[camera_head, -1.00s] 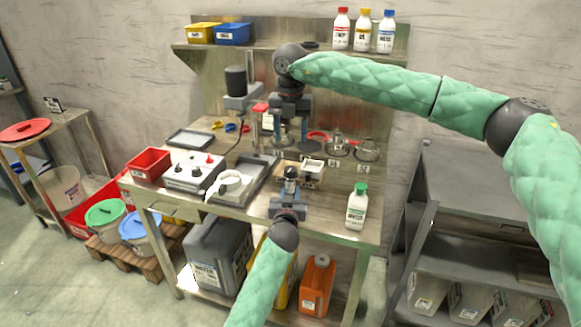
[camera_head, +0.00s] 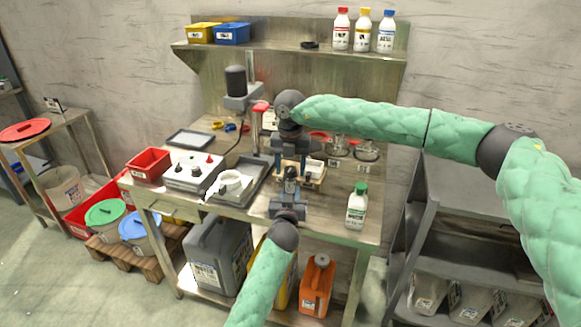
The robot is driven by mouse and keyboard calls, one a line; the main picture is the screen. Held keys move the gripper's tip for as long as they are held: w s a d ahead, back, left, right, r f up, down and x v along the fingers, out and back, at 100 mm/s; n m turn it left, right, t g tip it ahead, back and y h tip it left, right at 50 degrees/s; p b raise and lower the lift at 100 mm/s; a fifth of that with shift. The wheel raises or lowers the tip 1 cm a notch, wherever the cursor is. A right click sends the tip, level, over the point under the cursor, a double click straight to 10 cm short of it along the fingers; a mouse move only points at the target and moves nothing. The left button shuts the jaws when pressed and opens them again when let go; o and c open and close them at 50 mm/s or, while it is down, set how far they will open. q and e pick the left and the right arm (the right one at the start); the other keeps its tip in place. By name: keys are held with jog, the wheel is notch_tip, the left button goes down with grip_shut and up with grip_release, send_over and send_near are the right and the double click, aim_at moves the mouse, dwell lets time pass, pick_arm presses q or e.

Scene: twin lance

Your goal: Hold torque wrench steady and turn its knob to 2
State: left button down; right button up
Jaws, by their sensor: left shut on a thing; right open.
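My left gripper (camera_head: 290,188) comes up from the bottom over the bench's front and is shut on a small dark upright piece (camera_head: 291,173). I take this piece to be the torque wrench; its knob and scale marks are too small to read. My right gripper (camera_head: 291,162) reaches in from the right and points down. It is open, just above and behind the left gripper, close to the top of the held piece. I cannot tell whether it touches it. The two grippers overlap in the view and hide much of the piece.
A cream box (camera_head: 315,172) stands right behind the grippers. A green-capped bottle (camera_head: 357,206) stands near on the right.

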aim_at(290, 168)
jog(key=c, duration=1)
jog(key=shift+n, duration=0.8)
jog(key=o, duration=1)
notch_tip(290, 168, up, 12)
pick_arm(q)
jog(key=c, duration=1)
grip_release()
